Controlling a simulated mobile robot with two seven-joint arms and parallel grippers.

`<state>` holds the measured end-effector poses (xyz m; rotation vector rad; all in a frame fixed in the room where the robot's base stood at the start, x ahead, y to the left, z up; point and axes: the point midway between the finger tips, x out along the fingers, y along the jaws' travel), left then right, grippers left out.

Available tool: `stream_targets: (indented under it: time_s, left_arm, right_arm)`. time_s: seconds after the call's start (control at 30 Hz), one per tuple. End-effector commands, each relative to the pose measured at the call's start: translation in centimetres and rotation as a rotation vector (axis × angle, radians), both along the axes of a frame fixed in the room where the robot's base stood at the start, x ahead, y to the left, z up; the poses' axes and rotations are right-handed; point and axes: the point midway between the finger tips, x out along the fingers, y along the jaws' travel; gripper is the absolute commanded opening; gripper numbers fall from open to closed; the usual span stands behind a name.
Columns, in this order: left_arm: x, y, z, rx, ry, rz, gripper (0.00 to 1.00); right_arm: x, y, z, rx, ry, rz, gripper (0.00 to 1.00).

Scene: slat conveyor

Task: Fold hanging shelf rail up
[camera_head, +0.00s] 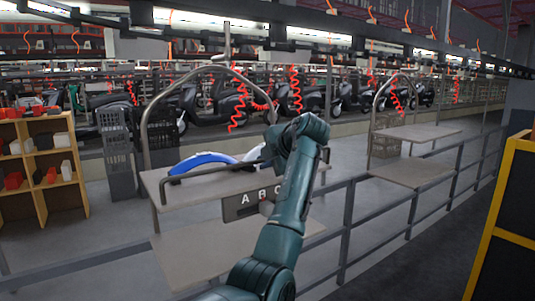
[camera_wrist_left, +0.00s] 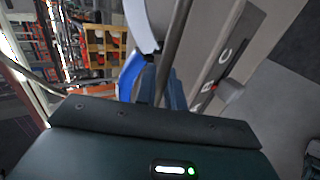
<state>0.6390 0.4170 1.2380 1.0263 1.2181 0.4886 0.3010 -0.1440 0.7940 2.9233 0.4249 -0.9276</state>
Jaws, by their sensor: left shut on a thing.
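A hanging shelf (camera_head: 180,215) with a curved grey frame (camera_head: 147,115) stands in the middle of the head view. Its dark shelf rail (camera_head: 215,171) runs along the near side, raised above the board. My left gripper (camera_head: 268,157) reaches it from the right and is shut on the rail near its right end. In the left wrist view the rail (camera_wrist_left: 174,45) runs down to the blue-grey fingers (camera_wrist_left: 168,92); the wrist body hides part of the grip. A sign plate with letters (camera_head: 250,201) hangs at the shelf's front edge. My right gripper is not in view.
A blue and white curved part (camera_head: 203,160) lies on the shelf behind the rail. A dark railing (camera_head: 347,215) crosses in front. Another hanging shelf (camera_head: 415,133) is on the right. A wooden rack (camera_head: 42,205) with bins stands left. Scooters line the back.

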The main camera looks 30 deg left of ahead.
Motion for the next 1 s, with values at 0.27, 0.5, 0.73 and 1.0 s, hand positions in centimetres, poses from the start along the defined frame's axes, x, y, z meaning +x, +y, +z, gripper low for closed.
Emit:
stream_targets:
  time_s: [0.27, 0.5, 0.73, 1.0]
  left_arm:
    - [0.11, 0.28, 0.45, -0.038, 0.01, 0.0, 0.0]
    - [0.11, 0.31, 0.41, -0.039, 0.011, 0.0, 0.0]
    - [0.11, 0.31, 0.37, -0.039, 0.011, 0.0, 0.2]
    - [0.1, 0.29, 0.15, -0.042, 0.015, 0.0, 0.28]
  right_arm:
    - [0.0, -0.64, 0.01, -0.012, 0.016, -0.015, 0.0]
    - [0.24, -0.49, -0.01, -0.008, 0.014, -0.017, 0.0]
    - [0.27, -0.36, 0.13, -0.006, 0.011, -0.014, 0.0]
    - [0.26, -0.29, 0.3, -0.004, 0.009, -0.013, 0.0]
